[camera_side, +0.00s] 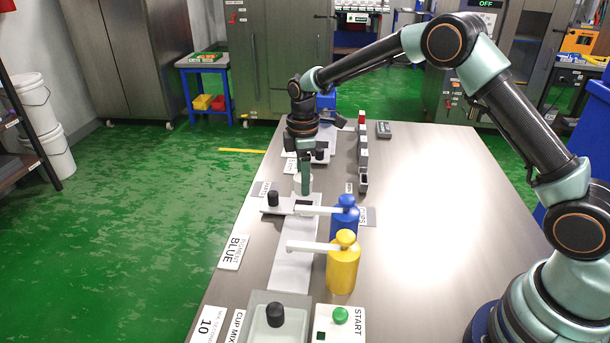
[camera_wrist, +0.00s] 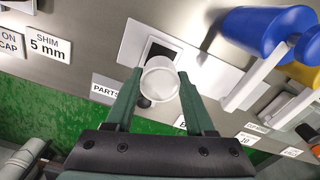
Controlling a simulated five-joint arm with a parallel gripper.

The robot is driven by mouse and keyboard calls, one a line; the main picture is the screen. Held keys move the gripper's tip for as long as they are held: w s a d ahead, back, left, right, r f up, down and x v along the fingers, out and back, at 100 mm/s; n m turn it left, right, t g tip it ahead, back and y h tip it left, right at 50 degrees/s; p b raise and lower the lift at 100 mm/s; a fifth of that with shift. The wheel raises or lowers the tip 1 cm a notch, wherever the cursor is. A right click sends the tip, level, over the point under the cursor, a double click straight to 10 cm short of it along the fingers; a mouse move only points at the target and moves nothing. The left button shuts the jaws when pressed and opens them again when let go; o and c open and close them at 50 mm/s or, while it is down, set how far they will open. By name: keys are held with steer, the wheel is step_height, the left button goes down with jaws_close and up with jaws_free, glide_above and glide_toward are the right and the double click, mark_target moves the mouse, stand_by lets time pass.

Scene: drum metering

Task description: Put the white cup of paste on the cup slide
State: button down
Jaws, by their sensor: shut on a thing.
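The white cup (camera_side: 297,186) is between the fingers of my gripper (camera_side: 305,172), which is shut on it. In the wrist view the cup (camera_wrist: 160,86) looks round and pale, with a gripper finger on either side. The cup slide (camera_side: 293,272) appears to be the long white strip on the table, with a dark square near its far end. In the wrist view the cup overlaps the near edge of that dark square on the white strip (camera_wrist: 205,74). I cannot tell whether the cup touches the surface. The paste inside is not clear to see.
A blue pump bottle (camera_side: 344,218) and a yellow one (camera_side: 343,268) stand right of the strip, spouts reaching over it. A black knob (camera_side: 273,198) stands left of it. A green START button (camera_side: 340,315) is at the front. The table's right side is clear.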

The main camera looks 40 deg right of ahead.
steer(key=shift+f, duration=2.1)
steer(key=shift+f, duration=0.2)
steer(key=shift+c, duration=1.3)
jaws_free()
